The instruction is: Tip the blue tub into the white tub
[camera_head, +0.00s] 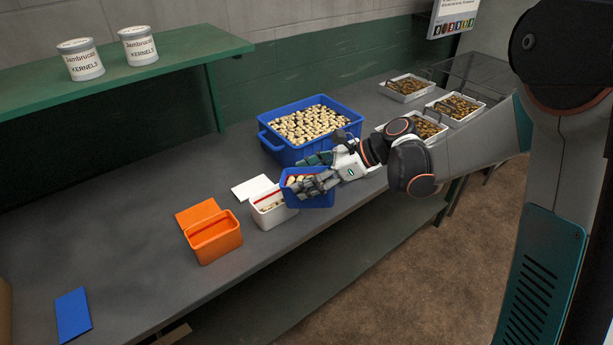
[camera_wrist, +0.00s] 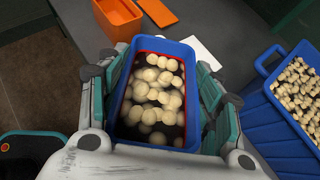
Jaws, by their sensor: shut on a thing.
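The small blue tub (camera_head: 317,197) is held by my gripper (camera_head: 312,180), which is shut on its sides. In the wrist view the blue tub (camera_wrist: 187,51) sits between the fingers of my gripper (camera_wrist: 158,85) and holds many pale round pieces. The tub looks about upright in the head view. The white tub (camera_head: 270,217) stands open on the bench just left of the blue tub, with some pale pieces inside. In the wrist view it is mostly hidden behind the blue tub; its white lid (camera_wrist: 202,54) shows.
An open orange tub (camera_head: 214,241) stands left of the white tub. A large blue crate (camera_head: 285,153) of pale pieces is behind my gripper. White trays (camera_head: 408,88) stand at the back right. A blue lid (camera_head: 73,314) lies at the front left.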

